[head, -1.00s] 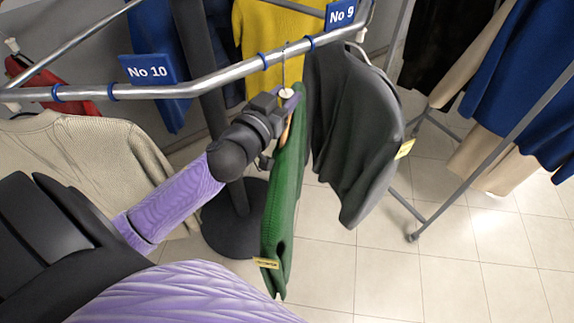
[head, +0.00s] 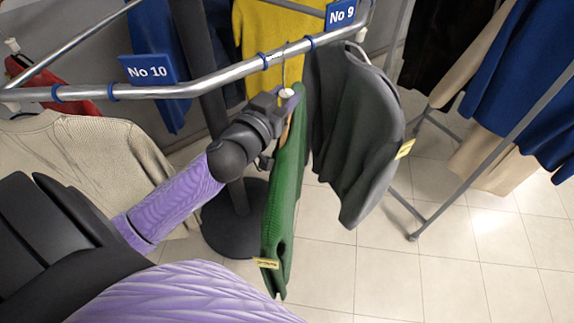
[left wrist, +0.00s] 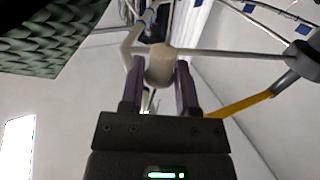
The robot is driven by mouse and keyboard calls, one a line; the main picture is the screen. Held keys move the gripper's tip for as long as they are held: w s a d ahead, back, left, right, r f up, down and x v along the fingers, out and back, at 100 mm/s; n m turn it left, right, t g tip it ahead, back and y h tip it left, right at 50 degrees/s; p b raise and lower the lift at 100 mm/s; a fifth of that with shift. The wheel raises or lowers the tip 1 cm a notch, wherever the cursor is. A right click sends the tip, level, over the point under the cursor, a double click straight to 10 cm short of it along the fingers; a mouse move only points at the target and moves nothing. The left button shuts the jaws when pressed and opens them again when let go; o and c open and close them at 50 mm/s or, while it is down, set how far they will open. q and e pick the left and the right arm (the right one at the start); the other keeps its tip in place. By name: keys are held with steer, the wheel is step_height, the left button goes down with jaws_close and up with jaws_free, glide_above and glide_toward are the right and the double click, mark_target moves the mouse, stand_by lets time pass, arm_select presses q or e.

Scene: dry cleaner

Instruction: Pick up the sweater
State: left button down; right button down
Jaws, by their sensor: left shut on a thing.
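The green knit sweater (head: 286,190) hangs from the metal rail (head: 215,80) on a hanger, with a small yellow tag near its lower end. My left gripper (head: 287,98) is at the top of the sweater, just below the rail. It is shut on the pale hanger (left wrist: 160,65), which sits between the two fingers in the left wrist view. The hanger's hook (head: 284,66) goes up to the rail and seems to be still over it. Dark green knit (left wrist: 50,35) shows at the upper left of the left wrist view. My right gripper is not in view.
A dark grey garment (head: 352,130) hangs close to the right of the sweater. A beige sweater (head: 85,150) hangs at the left, and a yellow garment (head: 275,35) behind. Number signs (head: 148,69) sit on the rail. The tiled floor (head: 400,285) at lower right is clear.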

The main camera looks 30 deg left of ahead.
arm_select(q)
steer(key=shift+r, duration=0.1)
steer(key=shift+r, duration=1.6)
steer(key=shift+s+r, duration=0.1)
steer(key=s+p, duration=0.1)
steer(key=s, duration=1.7)
steer(key=shift+p, duration=0.3)
steer(key=shift+w+d, duration=0.1)
